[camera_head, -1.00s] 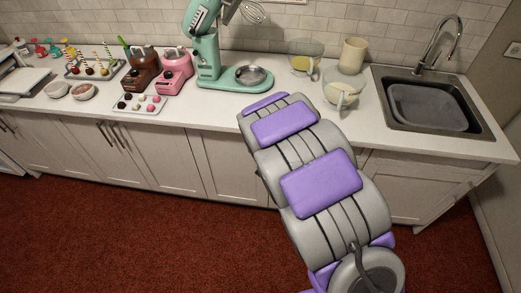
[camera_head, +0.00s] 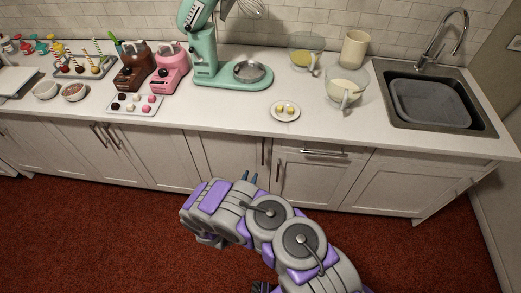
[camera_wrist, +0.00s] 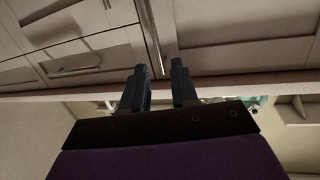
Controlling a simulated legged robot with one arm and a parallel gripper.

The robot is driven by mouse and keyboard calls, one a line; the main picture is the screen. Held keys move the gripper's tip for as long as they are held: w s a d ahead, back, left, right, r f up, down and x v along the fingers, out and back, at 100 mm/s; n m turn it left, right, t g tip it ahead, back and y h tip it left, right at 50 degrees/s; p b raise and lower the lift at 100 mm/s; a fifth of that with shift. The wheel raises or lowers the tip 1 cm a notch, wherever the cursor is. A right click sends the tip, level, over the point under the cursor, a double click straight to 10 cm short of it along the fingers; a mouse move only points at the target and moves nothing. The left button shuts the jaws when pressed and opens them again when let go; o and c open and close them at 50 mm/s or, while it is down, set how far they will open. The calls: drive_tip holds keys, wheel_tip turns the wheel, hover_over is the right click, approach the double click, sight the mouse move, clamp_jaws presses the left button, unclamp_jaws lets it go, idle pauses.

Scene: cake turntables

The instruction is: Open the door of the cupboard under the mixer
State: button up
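The green mixer (camera_head: 203,55) stands on the counter in the head view. Below it is a pale, shut cupboard door (camera_head: 228,157) with an upright bar handle (camera_head: 263,151) near its right edge. My gripper (camera_head: 249,179) is in front of the door's lower right part, left of and below the handle in the picture. In the wrist view, which looks upside down, my gripper (camera_wrist: 159,72) has its two dark fingers apart. The handle (camera_wrist: 150,35) shows beyond them, its end lined up with the gap. I cannot tell whether they touch.
A drawer (camera_head: 310,157) with a horizontal handle is right of the door, above another cupboard door. The counter edge (camera_head: 150,124) runs above the doors. A small plate (camera_head: 285,112) and bowls stand on it. Red floor in front is clear.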

drive_tip(key=s+f+t, duration=0.1)
drive_tip(key=s, duration=0.2)
drive_tip(key=b, duration=0.5)
approach(263, 154)
drive_tip(key=x, duration=0.9)
drive_tip(key=shift+w+a+f, duration=0.1)
drive_tip(key=shift+w+f, duration=0.05)
drive_tip(key=shift+f, duration=0.1)
drive_tip(key=shift+w+r+b, duration=0.15)
drive_tip(key=shift+w+b, duration=0.2)
drive_tip(key=shift+w, duration=0.3)
clamp_jaws()
